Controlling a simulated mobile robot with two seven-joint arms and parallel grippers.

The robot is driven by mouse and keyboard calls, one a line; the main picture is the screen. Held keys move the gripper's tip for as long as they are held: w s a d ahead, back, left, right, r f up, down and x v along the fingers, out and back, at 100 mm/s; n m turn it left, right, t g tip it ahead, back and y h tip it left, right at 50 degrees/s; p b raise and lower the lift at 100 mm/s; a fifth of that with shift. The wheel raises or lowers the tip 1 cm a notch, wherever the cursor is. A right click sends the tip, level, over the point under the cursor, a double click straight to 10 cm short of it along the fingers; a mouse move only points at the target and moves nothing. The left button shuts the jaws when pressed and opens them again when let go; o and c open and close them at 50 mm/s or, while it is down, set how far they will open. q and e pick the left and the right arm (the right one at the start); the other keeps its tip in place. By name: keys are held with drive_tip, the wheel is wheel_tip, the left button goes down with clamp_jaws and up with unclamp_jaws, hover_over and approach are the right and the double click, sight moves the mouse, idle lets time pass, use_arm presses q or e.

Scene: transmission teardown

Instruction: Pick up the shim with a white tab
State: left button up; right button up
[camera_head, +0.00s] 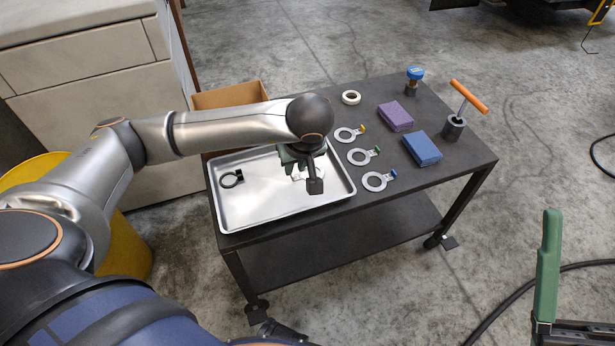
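Three flat grey ring shims lie in a row on the dark table, with a yellow-tabbed shim (345,135), a green-tabbed shim (358,157) and a blue-tabbed shim (374,182). A black ring with a dark tab (231,179) lies in the left of the metal tray (262,203). My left gripper (308,182) is low over the tray's right side. A small pale, whitish piece (298,174) shows beside its fingers, mostly hidden by them. I cannot tell whether it is the white-tabbed shim, or whether the fingers grip it. My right gripper (546,270) shows partly at the lower right, away from the table.
A white ring (351,97), a purple block (396,116), a blue block (422,148), a blue-capped item (413,80) and an orange-handled tool (467,98) stand on the table. A cardboard box (231,95) is behind the tray.

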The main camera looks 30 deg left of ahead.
sight(293, 178)
use_arm(q)
drive_tip(key=b+x, duration=0.2)
drive_tip(key=x, duration=0.5)
drive_tip(key=shift+w+d+f, duration=0.1)
drive_tip(key=shift+w+f, duration=0.05)
drive_tip(key=shift+c, duration=0.3)
clamp_jaws()
idle(1.0)
